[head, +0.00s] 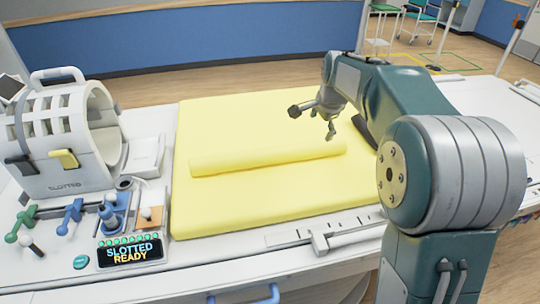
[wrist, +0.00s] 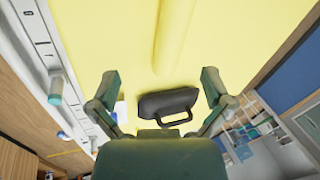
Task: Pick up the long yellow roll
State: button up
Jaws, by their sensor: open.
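The long yellow roll (head: 265,156) lies across a flat yellow pad (head: 235,215) in the head view. In the wrist view the roll (wrist: 174,38) runs up the picture, and the pad (wrist: 100,35) spreads around it. My gripper (head: 312,123) is open and empty, above the pad near the right part of the roll. In the wrist view the fingertips of my gripper (wrist: 160,78) are spread apart, with the roll ahead of them and not between them. The exact height above the roll is hard to tell.
A white slotted cylinder housing (head: 60,135) stands left of the pad, with a small display (head: 130,250) and colored handled tools before it. A dark handled object (wrist: 168,103) shows between my fingers in the wrist view. A white rail (head: 330,232) runs along the near edge.

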aim_at(311, 145)
jog(key=w+f, duration=0.2)
jog(key=f, duration=0.3)
jog(key=w+f+m, duration=0.1)
jog(key=w+f, duration=0.2)
jog(key=f, duration=0.1)
jog(key=w+f+m, duration=0.1)
jog(key=w+f, duration=0.2)
jog(key=f, duration=0.2)
jog(key=shift+w+a+f, duration=0.1)
jog(key=shift+a+f, duration=0.05)
jog(key=shift+f, duration=0.2)
jog(key=c, duration=1)
